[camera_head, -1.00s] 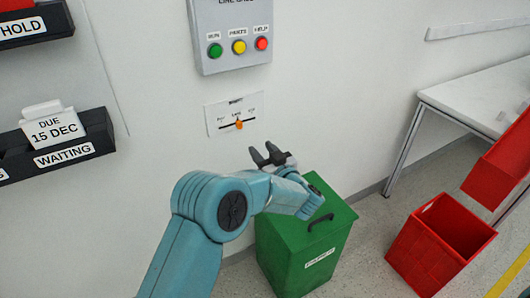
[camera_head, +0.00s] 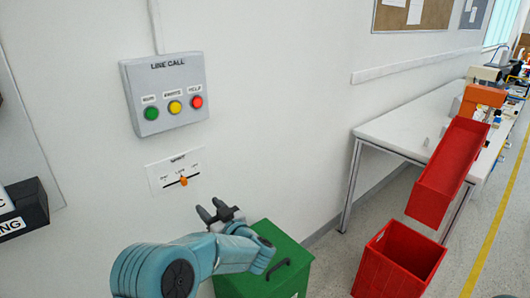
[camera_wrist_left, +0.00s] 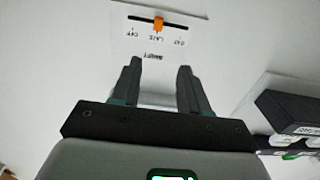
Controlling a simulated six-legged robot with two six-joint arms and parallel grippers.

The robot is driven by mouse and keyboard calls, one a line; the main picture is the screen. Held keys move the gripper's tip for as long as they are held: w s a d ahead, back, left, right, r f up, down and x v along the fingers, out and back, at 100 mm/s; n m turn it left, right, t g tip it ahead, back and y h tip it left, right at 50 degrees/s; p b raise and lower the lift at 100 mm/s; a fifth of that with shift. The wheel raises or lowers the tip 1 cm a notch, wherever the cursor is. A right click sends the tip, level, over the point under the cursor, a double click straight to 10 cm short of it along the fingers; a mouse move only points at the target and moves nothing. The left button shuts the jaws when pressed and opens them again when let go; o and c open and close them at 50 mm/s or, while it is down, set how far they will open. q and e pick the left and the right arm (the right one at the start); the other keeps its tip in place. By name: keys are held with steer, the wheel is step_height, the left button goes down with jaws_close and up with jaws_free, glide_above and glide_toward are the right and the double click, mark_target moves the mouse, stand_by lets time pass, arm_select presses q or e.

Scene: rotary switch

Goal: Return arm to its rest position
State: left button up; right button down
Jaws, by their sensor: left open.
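My left gripper (camera_head: 211,206) is open and empty, in front of the wall, below and to the right of a white switch plate (camera_head: 156,174) in the head view. The plate's orange knob (camera_head: 183,181) sits on a dark line, near its middle. In the left wrist view, my open left gripper (camera_wrist_left: 160,66) points toward the plate (camera_wrist_left: 140,40), with the orange knob (camera_wrist_left: 158,23) beyond the fingertips and apart from them. My blue left arm comes in from the bottom of the head view. My right gripper is not in view.
A grey LINE CALL box (camera_head: 165,92) with green, yellow and red buttons hangs above the plate. A green lidded bin (camera_head: 290,258) stands below my gripper. A red crate (camera_head: 400,262), a tilted red tray (camera_head: 447,170) and a white table (camera_head: 405,127) are at right. A black wall holder (camera_head: 27,205) is at left.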

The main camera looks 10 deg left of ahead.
arm_select(q)
steer(key=s+a+f+m+h+p, duration=0.2)
steer(key=s+a+f+m+p, duration=0.1)
steer(key=a+f, duration=0.3)
steer(key=s+d+f+m+g+h+p, duration=0.1)
steer(key=s+d+f+m+h, duration=0.1)
steer(key=s+d+f+h, duration=0.4)
steer(key=s+d+f+m+g+h+p, duration=0.1)
steer(key=s+f+m+h, duration=0.2)
steer(key=f, duration=0.5)
steer(key=s+d+f+g+h, duration=0.2)
steer(key=s+d+g, duration=0.1)
steer(key=s, duration=0.5)
steer(key=s+d+f+g+h, duration=0.1)
steer(key=s+d+g+h, duration=0.1)
steer(key=s+d, duration=0.4)
steer(key=s+d+f+g+h, duration=0.2)
steer(key=s+d+g+h, duration=0.1)
steer(key=s, duration=0.9)
steer(key=shift+d+f+g, duration=0.3)
steer(key=shift+d+g, duration=0.2)
steer(key=shift+d, duration=0.15)
steer(key=shift+w, duration=0.1)
steer(key=shift+c, duration=0.3)
